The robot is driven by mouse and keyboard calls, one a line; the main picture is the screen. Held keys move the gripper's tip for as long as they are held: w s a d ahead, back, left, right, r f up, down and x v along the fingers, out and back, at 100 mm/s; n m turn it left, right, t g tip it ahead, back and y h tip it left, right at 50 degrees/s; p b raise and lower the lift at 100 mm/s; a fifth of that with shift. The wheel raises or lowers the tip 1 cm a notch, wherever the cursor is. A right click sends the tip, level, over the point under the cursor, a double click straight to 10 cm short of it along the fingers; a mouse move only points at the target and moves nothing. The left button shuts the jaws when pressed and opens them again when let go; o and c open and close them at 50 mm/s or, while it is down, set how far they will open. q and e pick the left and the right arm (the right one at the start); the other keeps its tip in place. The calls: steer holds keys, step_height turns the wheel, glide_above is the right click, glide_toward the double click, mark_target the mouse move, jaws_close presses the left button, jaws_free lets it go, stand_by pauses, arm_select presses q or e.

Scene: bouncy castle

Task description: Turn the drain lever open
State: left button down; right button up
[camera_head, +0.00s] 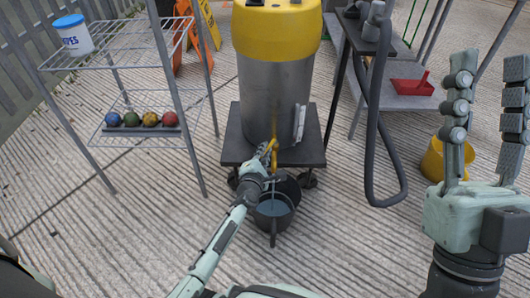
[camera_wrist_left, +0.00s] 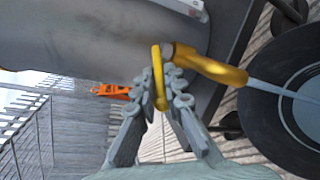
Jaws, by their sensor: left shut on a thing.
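A steel drum (camera_head: 266,95) with a yellow top stands on a dark wheeled base. A yellow drain tap is low on its front, and its yellow lever (camera_wrist_left: 157,75) sits between my left fingertips in the left wrist view. My left gripper (camera_head: 262,158) is shut on this lever; in the head view the fingers partly hide it. The yellow spout (camera_wrist_left: 215,68) points to the right in the wrist view, and a pale blue stream (camera_wrist_left: 272,90) runs from it towards a dark bucket (camera_wrist_left: 258,118). In the head view the bucket holds bluish liquid. My right gripper (camera_head: 488,100) is raised, open and empty.
A wire rack (camera_head: 130,58) at left holds a white tub (camera_head: 73,34) and several coloured balls. A dark hose (camera_head: 374,130) hangs right of the drum. A red dustpan (camera_head: 411,87) lies on a grey shelf, and a yellow bucket (camera_head: 433,162) is partly behind my right gripper.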

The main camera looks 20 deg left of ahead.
arm_select(q)
steer(key=shift+a, duration=0.1)
stand_by(0.5)
steer(key=c, duration=1.6)
jaws_free()
